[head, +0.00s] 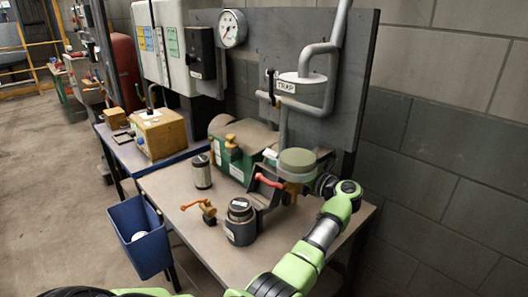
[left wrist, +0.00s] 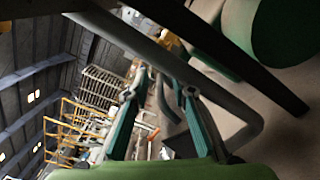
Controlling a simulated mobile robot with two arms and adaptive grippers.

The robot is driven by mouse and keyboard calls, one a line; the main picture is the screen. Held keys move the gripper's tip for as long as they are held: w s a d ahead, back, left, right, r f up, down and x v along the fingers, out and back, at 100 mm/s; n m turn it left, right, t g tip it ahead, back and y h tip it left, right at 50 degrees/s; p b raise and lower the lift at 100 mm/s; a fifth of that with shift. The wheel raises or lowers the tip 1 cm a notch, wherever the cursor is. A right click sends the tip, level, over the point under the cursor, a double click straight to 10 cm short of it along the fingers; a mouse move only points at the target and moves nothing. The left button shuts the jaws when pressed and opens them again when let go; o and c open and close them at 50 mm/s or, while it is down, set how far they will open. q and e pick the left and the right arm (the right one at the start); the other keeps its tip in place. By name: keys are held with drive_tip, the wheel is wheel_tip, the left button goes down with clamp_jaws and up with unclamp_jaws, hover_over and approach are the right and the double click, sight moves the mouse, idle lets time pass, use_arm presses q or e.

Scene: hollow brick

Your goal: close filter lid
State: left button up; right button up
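The filter (head: 240,222) is a dark, labelled cylinder at the table's front. A dark flat piece with a red handle, which looks like its lid (head: 267,187), stands tilted up behind it, apparently raised. My left arm reaches up from the bottom of the head view, and its wrist is right of the lid. The left gripper (head: 302,187) is small and partly hidden there among the pipe parts. In the left wrist view its two teal fingers (left wrist: 160,82) are apart with nothing clearly held. I cannot tell whether it touches the lid. My right gripper does not show.
A green pump (head: 232,160), a round grey-green cap (head: 297,160) and the pipe with a trap (head: 302,88) crowd the back. An orange-handled valve (head: 205,209) and a small canister (head: 201,171) stand left. A blue bin (head: 140,238) hangs at the table's left edge.

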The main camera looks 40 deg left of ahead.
use_arm(q)
drive_tip(key=shift+w+a, duration=0.2)
drive_tip(key=shift+a, duration=2.15)
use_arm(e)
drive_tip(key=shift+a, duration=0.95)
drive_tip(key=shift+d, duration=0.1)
use_arm(q)
clamp_jaws()
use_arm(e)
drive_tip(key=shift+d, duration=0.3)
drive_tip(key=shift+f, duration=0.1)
use_arm(q)
drive_tip(key=shift+s+r+n+b, duration=0.15)
drive_tip(key=shift+s+n+b, duration=0.15)
drive_tip(key=shift+s+n, duration=0.2)
drive_tip(key=shift+s+r, duration=0.3)
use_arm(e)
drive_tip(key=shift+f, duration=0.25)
